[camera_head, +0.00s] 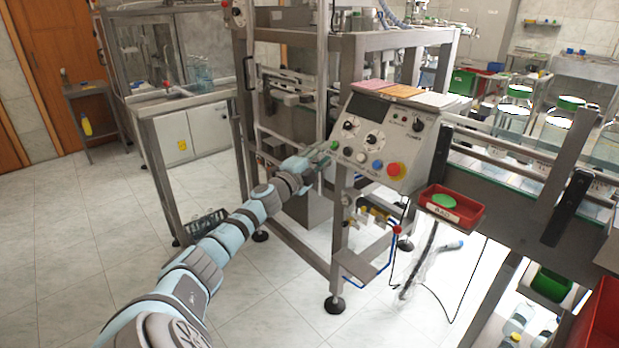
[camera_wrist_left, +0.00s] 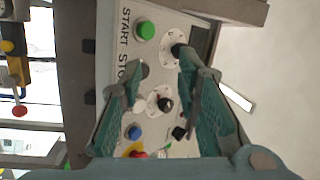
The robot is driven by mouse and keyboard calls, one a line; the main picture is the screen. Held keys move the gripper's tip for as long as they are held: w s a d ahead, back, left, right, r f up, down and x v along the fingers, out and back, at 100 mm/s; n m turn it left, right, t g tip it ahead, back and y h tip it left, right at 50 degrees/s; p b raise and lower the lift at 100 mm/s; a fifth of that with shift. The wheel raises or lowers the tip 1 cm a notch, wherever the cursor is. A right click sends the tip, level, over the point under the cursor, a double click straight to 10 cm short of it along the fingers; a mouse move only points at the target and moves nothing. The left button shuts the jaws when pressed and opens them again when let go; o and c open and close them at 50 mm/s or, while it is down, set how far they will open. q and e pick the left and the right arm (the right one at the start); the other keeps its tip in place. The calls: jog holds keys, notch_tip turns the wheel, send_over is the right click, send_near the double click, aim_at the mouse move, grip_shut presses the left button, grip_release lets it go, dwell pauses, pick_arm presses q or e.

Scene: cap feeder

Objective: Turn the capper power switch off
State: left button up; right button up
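The capper's sloped control panel (camera_head: 388,131) stands at the middle right in the head view. A small black rotary switch (camera_head: 418,124) is at its upper right, and a black switch (camera_wrist_left: 180,132) also shows near the right finger in the wrist view. I cannot read its label or position. Two white dials with black knobs (camera_head: 350,126) are further left. My left gripper (camera_head: 323,152) is at the panel's left edge. In the wrist view its teal fingers (camera_wrist_left: 163,66) are apart, with nothing held between them. My right gripper is out of view.
A green START button (camera_wrist_left: 145,30), a blue button (camera_head: 377,165) and a red emergency knob (camera_head: 394,168) are on the panel. A red tray (camera_head: 452,212) with a green cap sits below right. The metal frame (camera_head: 337,240) stands under the panel.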

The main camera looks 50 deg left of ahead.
pick_arm(q)
jog(key=s+f+n+g+p, duration=0.1)
jog(key=s+f+n+g, duration=0.1)
jog(key=f, duration=0.8)
jog(key=s+d+f+n+g+y+p, duration=0.1)
jog(key=s+f+n+g, duration=0.2)
jog(key=f, duration=0.7)
jog(key=shift+n+y+p, duration=0.3)
jog(key=shift+n+p, duration=0.05)
jog(key=shift+n, duration=0.25)
jog(key=shift+s+f, duration=0.1)
